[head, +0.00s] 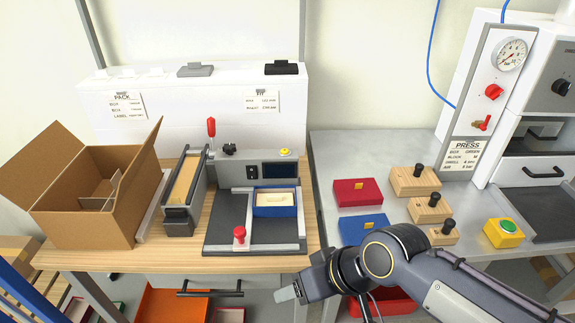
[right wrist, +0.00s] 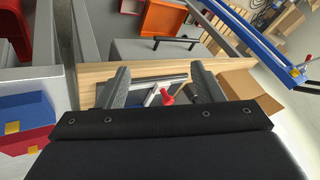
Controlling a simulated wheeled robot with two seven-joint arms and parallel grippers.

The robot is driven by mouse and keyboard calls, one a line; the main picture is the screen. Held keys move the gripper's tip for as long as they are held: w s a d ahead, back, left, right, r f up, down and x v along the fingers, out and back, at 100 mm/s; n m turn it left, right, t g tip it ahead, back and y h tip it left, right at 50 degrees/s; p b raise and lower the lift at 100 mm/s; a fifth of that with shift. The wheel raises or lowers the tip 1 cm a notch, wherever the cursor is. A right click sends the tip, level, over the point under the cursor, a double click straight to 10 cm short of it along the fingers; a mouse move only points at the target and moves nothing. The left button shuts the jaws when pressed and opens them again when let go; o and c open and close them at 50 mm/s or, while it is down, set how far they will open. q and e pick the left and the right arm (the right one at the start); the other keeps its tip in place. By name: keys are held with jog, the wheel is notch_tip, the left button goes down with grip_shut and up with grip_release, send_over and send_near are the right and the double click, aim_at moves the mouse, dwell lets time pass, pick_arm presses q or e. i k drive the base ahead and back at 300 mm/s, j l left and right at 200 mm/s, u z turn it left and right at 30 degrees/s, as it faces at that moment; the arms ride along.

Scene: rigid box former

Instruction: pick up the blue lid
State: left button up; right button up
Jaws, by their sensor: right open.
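The blue lid (head: 362,228) lies flat on the grey metal table, with a yellow tab on it. My right arm partly covers its near side in the head view. It also shows at the left of the right wrist view (right wrist: 22,112). My right gripper (head: 287,294) is left of and nearer than the lid, in front of the wooden bench's front edge. Its two fingers stand apart and empty in the right wrist view (right wrist: 160,80). My left gripper is not in view.
A red lid (head: 357,191) lies just behind the blue one. Wooden blocks with black knobs (head: 429,208) stand to its right. A blue box (head: 275,203) sits in the bench fixture, near a red knob (head: 239,234). An open carton (head: 90,190) stands left.

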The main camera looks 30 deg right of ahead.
aim_at(353, 229)
jog(key=z, duration=1.9)
jog(key=i+j+u, duration=0.1)
jog(key=j+u, duration=0.25)
jog(key=i+j+u, duration=0.1)
jog(key=u, duration=0.25)
